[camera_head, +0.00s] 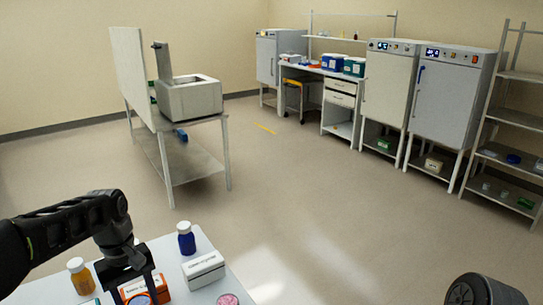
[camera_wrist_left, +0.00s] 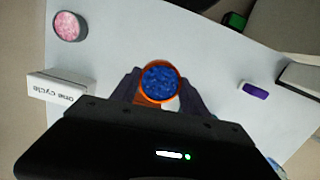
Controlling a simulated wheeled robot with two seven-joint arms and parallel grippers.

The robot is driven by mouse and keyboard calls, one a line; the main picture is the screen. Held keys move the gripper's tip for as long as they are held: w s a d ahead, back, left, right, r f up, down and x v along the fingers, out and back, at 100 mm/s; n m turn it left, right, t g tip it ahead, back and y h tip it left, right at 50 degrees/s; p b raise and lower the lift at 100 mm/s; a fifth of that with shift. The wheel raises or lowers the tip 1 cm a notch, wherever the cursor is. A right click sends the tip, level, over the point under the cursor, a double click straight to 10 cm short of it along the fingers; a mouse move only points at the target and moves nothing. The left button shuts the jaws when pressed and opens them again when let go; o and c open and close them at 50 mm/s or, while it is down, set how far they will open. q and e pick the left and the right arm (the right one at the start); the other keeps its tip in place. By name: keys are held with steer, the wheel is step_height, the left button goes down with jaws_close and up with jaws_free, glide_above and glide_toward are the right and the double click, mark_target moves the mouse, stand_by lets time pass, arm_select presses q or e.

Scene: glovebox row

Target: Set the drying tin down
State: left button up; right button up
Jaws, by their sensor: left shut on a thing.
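The drying tin is a round orange tin filled with blue beads. In the left wrist view the tin (camera_wrist_left: 160,83) sits between the two fingers of my left gripper (camera_wrist_left: 159,92), which is shut on it. In the head view my left gripper (camera_head: 141,290) points down over the white table, with the tin (camera_head: 139,298) partly cut off at the bottom edge. I cannot tell whether the tin touches the table. My right gripper is not in view.
On the white table (camera_wrist_left: 205,60) stand a tin of pink beads (camera_wrist_left: 68,26), a white box (camera_head: 203,269), a blue bottle (camera_head: 186,240) and an orange bottle (camera_head: 80,276). An orange-and-white box (camera_head: 158,284) is close by my left gripper. Bare table lies between several items.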

arm_select(q)
steer(key=w+d+f+m, duration=0.1)
steer(key=w+d+m, duration=0.1)
steer(key=d+m, duration=0.1)
steer(key=w+d+f+m, duration=0.2)
steer(key=d, duration=0.3)
steer(key=w+d+f+m+y, duration=0.1)
steer(key=w+d+f+m, duration=0.1)
steer(key=d+m, duration=0.1)
steer(key=shift+d+f+m, duration=0.25)
steer(key=shift+d+m, duration=0.05)
steer(key=shift+d, duration=0.55)
steer(key=shift+a, duration=0.1)
